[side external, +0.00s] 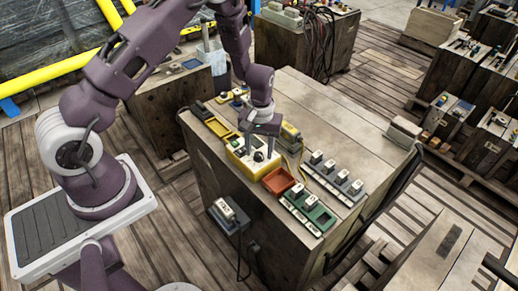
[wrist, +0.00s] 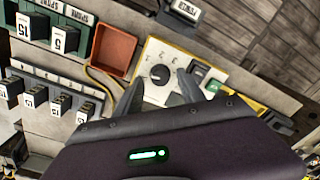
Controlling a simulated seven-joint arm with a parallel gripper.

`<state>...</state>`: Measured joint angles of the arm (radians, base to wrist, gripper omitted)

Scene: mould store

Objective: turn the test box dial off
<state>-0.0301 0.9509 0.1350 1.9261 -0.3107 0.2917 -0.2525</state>
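The test box (side external: 240,167) is yellow with a pale top panel and stands on the large wooden block. In the wrist view its panel (wrist: 165,53) carries printed numbers around a round black dial (wrist: 159,74). A light mark shows on the dial, but its exact setting is too small to read. A green part (wrist: 213,87) and a dark switch-like part sit to the right of the dial. My gripper (side external: 260,141) is over the box, pointing down. In the wrist view its two fingers are apart (wrist: 160,84), on either side of the dial. I cannot tell whether they touch it.
A red-orange tray (side external: 278,181) sits beside the box. Rows of numbered blocks (side external: 337,172) and a green tray (side external: 318,217) lie to the right. A yellow tray (side external: 219,127) is behind. A yellow cable (wrist: 104,80) runs near the box. The block's top is bare toward the back right.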

